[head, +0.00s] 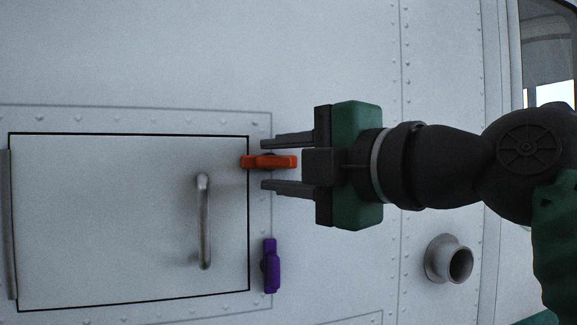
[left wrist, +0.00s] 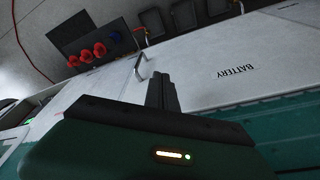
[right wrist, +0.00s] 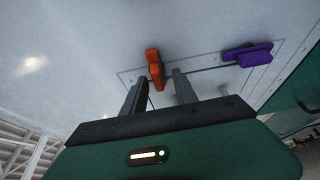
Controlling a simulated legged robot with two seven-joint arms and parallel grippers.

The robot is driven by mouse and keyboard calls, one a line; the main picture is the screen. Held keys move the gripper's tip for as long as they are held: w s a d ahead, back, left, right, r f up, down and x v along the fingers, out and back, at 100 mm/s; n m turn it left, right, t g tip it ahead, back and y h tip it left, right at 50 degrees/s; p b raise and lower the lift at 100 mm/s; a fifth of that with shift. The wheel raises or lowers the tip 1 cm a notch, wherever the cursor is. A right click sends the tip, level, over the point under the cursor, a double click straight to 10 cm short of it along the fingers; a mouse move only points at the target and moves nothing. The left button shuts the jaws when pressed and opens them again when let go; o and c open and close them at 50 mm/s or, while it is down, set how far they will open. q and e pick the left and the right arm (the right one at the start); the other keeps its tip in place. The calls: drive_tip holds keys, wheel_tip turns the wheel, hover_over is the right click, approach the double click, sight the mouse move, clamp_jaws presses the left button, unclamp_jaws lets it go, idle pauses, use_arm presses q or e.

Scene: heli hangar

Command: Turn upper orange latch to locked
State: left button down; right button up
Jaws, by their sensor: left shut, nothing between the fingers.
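The upper orange latch (head: 268,161) lies horizontal across the right edge of the closed panel (head: 110,230) in the head view. My right gripper (head: 264,164) comes in from the right and is open. One finger is above the latch and one below, with gaps visible between latch and fingers. In the right wrist view, the orange latch (right wrist: 153,62) shows at the open fingertips (right wrist: 160,80), nearer the left finger; contact cannot be told. My left gripper (left wrist: 157,72) is shut and empty in the left wrist view, away from the latch; it is outside the head view.
A purple latch (head: 271,266) stands vertical below the orange one. A metal handle (head: 204,222) sticks out from the panel. A round pipe stub (head: 450,260) projects at lower right. Near my left gripper are a white BATTERY surface (left wrist: 215,60), a handle (left wrist: 139,68) and red objects (left wrist: 87,54).

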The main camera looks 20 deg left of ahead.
drive_tip(key=shift+s, duration=0.15)
drive_tip(key=shift+s+d, duration=0.15)
drive_tip(key=b+v, duration=0.4)
drive_tip(key=v, duration=1.2)
drive_tip(key=shift+w+d, duration=0.25)
drive_tip(key=shift+d, duration=0.15)
drive_tip(key=shift+w+a+f, duration=0.1)
drive_tip(key=shift+a+f, duration=0.05)
drive_tip(key=shift+a, duration=0.05)
